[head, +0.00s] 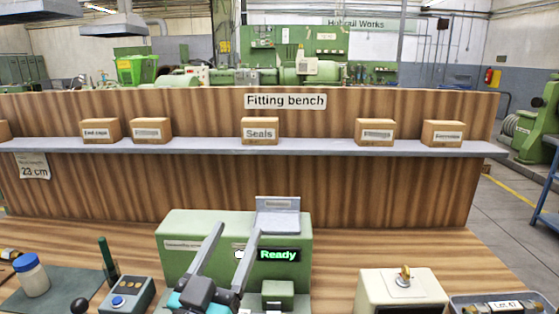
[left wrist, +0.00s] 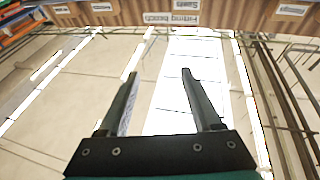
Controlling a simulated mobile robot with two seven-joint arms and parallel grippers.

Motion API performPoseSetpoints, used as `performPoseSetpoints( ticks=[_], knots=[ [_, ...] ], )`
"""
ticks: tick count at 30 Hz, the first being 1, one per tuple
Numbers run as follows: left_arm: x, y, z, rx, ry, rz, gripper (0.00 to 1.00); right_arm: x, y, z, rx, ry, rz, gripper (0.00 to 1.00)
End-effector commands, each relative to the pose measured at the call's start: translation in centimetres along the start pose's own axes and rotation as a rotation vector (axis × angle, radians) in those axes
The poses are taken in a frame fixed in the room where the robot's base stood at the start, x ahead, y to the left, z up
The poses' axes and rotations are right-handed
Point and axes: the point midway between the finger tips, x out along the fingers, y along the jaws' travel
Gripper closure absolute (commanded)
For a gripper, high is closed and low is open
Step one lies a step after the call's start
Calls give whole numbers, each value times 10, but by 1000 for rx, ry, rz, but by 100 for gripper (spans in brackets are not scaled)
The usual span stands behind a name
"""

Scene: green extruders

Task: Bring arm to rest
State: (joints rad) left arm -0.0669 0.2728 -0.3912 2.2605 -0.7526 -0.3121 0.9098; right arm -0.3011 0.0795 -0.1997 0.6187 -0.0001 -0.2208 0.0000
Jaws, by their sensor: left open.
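My left gripper (head: 237,232) is in the lower middle of the head view, in front of the green machine (head: 180,232). Its two grey fingers point up and are spread apart, with nothing between them. The left wrist view shows the same open, empty gripper (left wrist: 161,75) against the ceiling and its bright light panels. The gripper partly covers the machine's front, beside the lit "Ready" display (head: 278,254). My right gripper is in neither view.
The wooden bench (head: 345,245) holds a button box (head: 127,296), a white jar with blue lid (head: 32,276), a cream box with a lever (head: 402,291) and a grey bin (head: 500,303). A shelf (head: 320,147) with labelled boxes runs behind.

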Motion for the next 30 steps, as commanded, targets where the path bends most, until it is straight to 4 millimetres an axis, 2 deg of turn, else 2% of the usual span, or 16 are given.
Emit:
performPoseSetpoints(
  ticks=[1, 4, 8, 10, 12, 16, 20, 24, 25, 30],
  knots=[
    [-10, -16, 18, -4, -83, -77, 34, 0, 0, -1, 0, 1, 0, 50],
    [-36, -45, 58, 0, -276, -208, 34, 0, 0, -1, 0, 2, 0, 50],
    [-85, -67, 109, 9, -561, -318, 34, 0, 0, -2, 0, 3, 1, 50],
    [-118, -72, 135, 14, -725, -347, 34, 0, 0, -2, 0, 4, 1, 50],
    [-153, -72, 156, 16, -890, -353, 34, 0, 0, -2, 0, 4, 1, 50],
    [-214, -63, 182, 15, -1157, -319, 34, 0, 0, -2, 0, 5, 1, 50],
    [-267, -48, 194, 5, -1372, -247, 34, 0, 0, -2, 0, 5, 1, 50],
    [-318, -30, 196, -11, -1570, -141, 34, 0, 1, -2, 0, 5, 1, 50],
    [-329, -26, 196, -16, -1609, -115, 34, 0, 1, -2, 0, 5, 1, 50],
    [-330, -30, 243, -12, -1613, -121, 34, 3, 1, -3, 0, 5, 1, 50]
  ],
)
